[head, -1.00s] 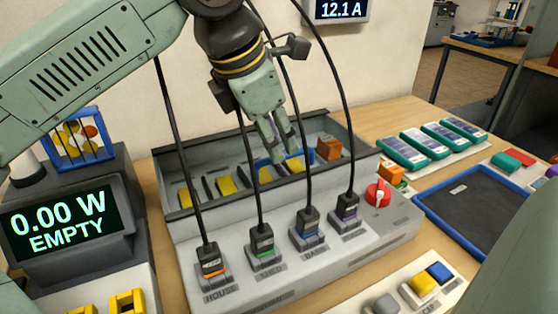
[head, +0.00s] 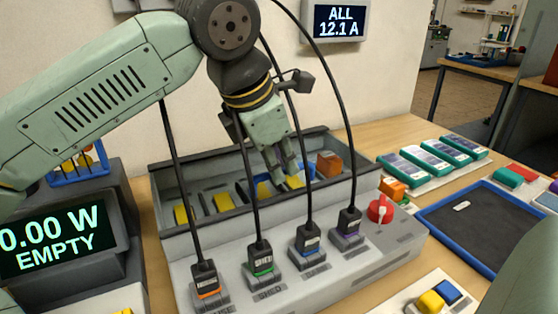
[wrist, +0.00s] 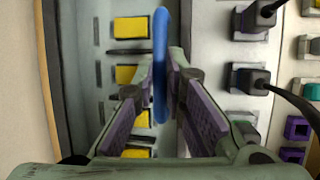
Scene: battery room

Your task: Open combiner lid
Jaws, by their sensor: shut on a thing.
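The combiner (head: 340,262) is a grey box on the wooden bench, with a sloped front and a deep bay behind it. Several yellow blocks (head: 184,214) and an orange block (head: 328,164) show inside the bay. No opaque lid covers the bay; I cannot tell whether a clear one does. A blue handle-like bar (head: 307,166) crosses the bay and runs between my fingers in the wrist view (wrist: 160,62). My gripper (head: 284,172) points down over the bay and is shut on this bar. The fingers hide part of it.
Several black cables rise from plugs (head: 261,262) on the front, close to my arm. A red knob (head: 380,209) sits at the right end. A display reading EMPTY (head: 55,240) stands left. A blue-rimmed tray (head: 425,215) and several teal modules (head: 403,170) lie right.

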